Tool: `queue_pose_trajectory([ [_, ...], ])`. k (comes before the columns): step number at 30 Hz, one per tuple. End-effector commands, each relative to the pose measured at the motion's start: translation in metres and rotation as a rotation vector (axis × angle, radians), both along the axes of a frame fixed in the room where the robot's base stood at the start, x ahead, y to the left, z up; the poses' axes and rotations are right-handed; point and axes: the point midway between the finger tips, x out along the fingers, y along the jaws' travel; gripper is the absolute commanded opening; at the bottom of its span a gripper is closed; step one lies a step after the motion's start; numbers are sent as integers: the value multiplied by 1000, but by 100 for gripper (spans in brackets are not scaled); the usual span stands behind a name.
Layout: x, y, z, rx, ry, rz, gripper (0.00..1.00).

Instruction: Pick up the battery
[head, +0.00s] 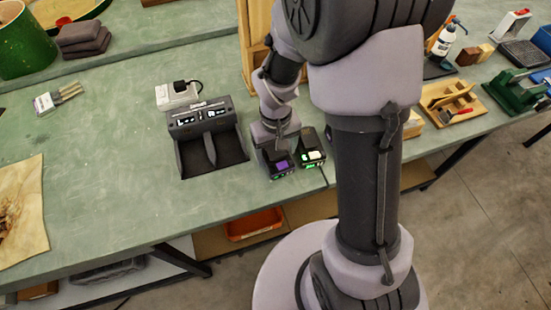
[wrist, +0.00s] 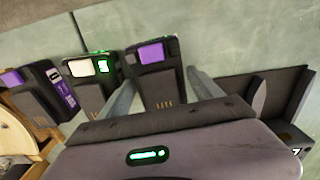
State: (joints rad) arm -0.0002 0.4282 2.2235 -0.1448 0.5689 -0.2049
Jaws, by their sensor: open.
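A dark battery with a purple patch (head: 281,165) stands near the front edge of the green bench, with green lights on its front. In the wrist view this battery (wrist: 154,78) lies between the two fingers of my gripper (wrist: 163,80). The fingers are open, one on each side of it; I cannot tell whether they touch it. In the head view my gripper (head: 276,140) is right above and behind this battery and hides part of it. A second battery with a white patch (head: 313,156) stands close on the right, and shows left of the fingers in the wrist view (wrist: 90,80).
A dark two-bay charger (head: 208,138) stands to the left of the batteries; its bays look empty. Another purple-patched battery (wrist: 38,92) shows at the left of the wrist view. A white device (head: 178,95) sits behind the charger.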

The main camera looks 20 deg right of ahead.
Motion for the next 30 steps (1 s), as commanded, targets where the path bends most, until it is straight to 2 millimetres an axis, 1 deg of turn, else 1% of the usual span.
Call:
queue_pose_trajectory([
  [1, 0, 0, -10, 0, 0, 1, 75],
  [6, 0, 0, -7, 0, -1, 0, 75],
  [7, 0, 0, -7, 0, -1, 0, 73],
  [11, 0, 0, -7, 0, -1, 0, 47],
  [12, 0, 0, -7, 0, -1, 0, 39],
  [14, 0, 0, -7, 0, -1, 0, 27],
  [15, 0, 0, -7, 0, -1, 0, 20],
  [17, 0, 0, -7, 0, -1, 0, 8],
  [18, 0, 0, -7, 0, -1, 0, 0],
  [26, 1, 0, -5, 0, -2, 0, 0],
  [30, 1, 0, 9, 0, -3, 0, 0],
])
